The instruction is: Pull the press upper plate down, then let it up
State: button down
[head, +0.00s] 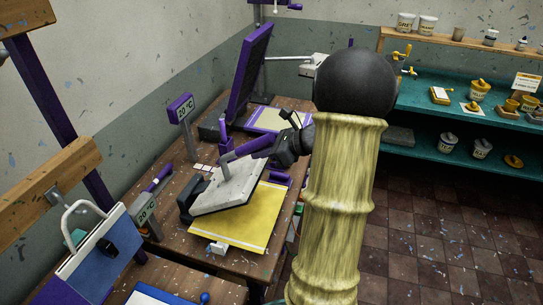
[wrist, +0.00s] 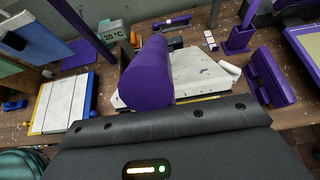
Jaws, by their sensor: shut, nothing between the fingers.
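The press upper plate (head: 235,188) is a pale grey slab on the wooden table, tilted up above a yellow sheet (head: 235,228). A purple handle (head: 250,150) rises from it toward my gripper. My gripper (head: 284,146) is dark and shut, at the handle's far end; whether it touches cannot be told. In the wrist view the handle shows as a thick purple cylinder (wrist: 157,75) just ahead of my gripper's dark housing, with the pale plate (wrist: 200,72) behind it. My fingertips are hidden there.
A tall purple-framed screen (head: 250,72) stands at the back. A blue board (head: 98,258) is at front left.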

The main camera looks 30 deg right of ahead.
jog(key=shift+w+a+r+p, duration=0.45)
jog(key=shift+w+a+r, duration=0.1)
jog(key=shift+w+r, duration=0.2)
jog(key=shift+w+a+r+p, duration=0.5)
jog(key=shift+w+r, duration=0.15)
jog(key=shift+r, duration=0.15)
jog(key=shift+w+a+r, duration=0.25)
jog(key=shift+w, duration=0.05)
jog(key=w+a+r+p, duration=0.3)
jog(key=w+a, duration=0.3)
jog(key=w, duration=0.1)
jog(key=shift+w+r, duration=0.25)
jog(key=shift+r, duration=0.05)
jog(key=w+a, duration=0.2)
jog(key=w, duration=0.1)
jog(key=w+a+p, duration=0.1)
jog(key=shift+w+a+r, duration=0.2)
jog(key=shift+w+r, duration=0.05)
